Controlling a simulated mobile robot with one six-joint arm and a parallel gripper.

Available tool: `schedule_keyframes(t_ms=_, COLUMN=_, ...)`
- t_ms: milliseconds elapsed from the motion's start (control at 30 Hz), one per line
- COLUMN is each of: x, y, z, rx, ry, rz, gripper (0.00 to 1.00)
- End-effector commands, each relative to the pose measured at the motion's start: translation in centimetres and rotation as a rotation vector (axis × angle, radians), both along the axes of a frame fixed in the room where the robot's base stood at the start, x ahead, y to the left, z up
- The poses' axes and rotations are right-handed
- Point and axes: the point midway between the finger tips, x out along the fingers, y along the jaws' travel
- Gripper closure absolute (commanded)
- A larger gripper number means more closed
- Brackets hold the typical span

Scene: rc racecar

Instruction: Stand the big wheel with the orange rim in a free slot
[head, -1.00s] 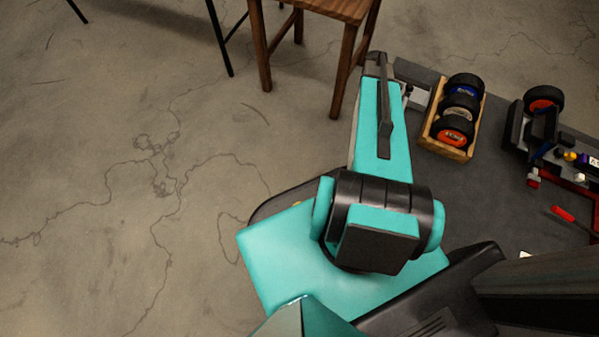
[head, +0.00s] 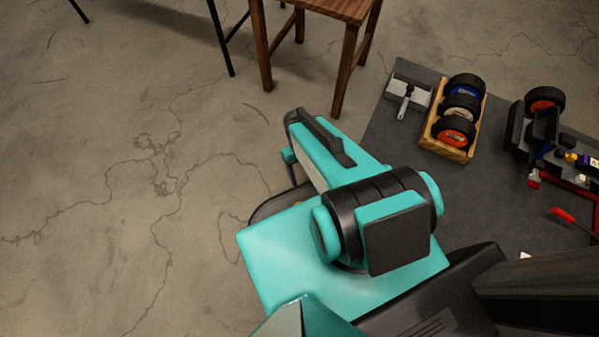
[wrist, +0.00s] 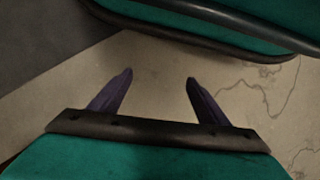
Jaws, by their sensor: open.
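A wooden rack (head: 447,151) on the dark mat holds a row of black wheels. The front wheel (head: 454,133) has an orange rim, the middle wheel (head: 460,107) a pale rim and the back wheel (head: 466,86) a blue rim. I cannot make out a free slot. Another black wheel with an orange rim (head: 544,99) is at the car parts on the right; I cannot tell which orange-rimmed wheel is bigger. My gripper (wrist: 157,78) is open and empty over bare floor, left of the mat, apart from the wheels. My arm mostly hides it in the head view.
A grey block with a pale-handled tool (head: 406,98) stands left of the rack. Dark and red car parts (head: 570,175) and a red-handled tool (head: 564,214) lie on the right. A wooden stool (head: 340,50) stands behind.

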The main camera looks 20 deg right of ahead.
Motion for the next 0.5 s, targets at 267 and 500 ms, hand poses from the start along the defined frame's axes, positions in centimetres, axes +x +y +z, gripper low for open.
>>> schedule_keyframes(t_ms=267, x=-4.0, y=4.0, z=-0.4, rx=-0.038, ry=0.046, rz=-0.064, gripper=0.31)
schedule_keyframes(t_ms=500, x=-4.4, y=4.4, z=-0.5, rx=-0.044, ry=0.051, rz=-0.076, gripper=0.31)
